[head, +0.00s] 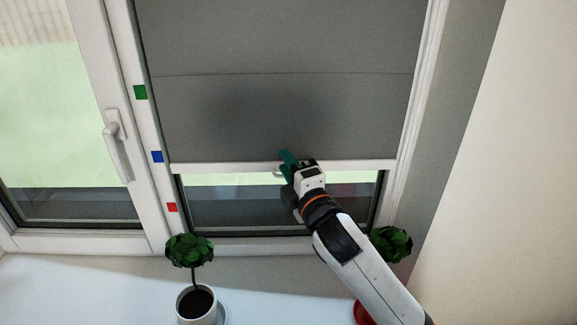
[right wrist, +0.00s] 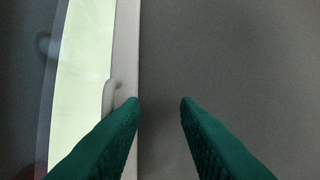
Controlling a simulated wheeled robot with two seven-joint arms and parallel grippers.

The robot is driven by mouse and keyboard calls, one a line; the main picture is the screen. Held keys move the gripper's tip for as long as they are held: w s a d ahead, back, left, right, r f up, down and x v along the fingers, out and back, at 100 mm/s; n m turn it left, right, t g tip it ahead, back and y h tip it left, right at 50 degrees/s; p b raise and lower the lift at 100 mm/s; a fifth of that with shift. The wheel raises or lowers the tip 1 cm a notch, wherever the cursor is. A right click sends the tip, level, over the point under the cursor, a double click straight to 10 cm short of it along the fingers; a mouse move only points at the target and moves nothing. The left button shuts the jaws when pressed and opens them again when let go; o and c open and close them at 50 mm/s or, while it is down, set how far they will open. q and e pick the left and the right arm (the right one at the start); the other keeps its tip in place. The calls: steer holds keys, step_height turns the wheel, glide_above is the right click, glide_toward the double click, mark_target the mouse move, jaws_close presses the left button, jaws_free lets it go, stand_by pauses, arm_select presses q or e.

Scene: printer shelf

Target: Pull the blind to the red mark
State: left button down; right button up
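The grey blind (head: 290,115) hangs over the right window pane. Its white bottom bar (head: 225,168) sits level with a height a little below the blue mark (head: 157,156) and above the red mark (head: 171,207) on the frame. A small pale pull handle (head: 279,174) is on the bar, partly hidden by my right gripper (head: 288,161). In the right wrist view, the handle (right wrist: 110,97) lies beside the left green finger, outside the gap. The fingers (right wrist: 160,101) are apart, with only grey blind visible between their tips. My left gripper is out of view.
A green mark (head: 140,92) is higher on the frame. A potted plant (head: 190,250) stands on the sill at left; another plant (head: 391,243) is partly behind my right arm. A window handle (head: 117,145) is at left. The wall closes in on the right.

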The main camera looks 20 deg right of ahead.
steer(key=s+d+f+b, duration=0.1)
steer(key=s+b, duration=0.1)
steer(key=s, duration=1)
steer(key=shift+d+f, duration=0.2)
steer(key=shift+w+f, duration=0.1)
steer(key=w+a+f, duration=0.1)
steer(key=w+f, duration=0.1)
steer(key=w, duration=0.9)
steer(key=shift+w, duration=0.4)
steer(key=shift+a, duration=0.1)
jaws_close()
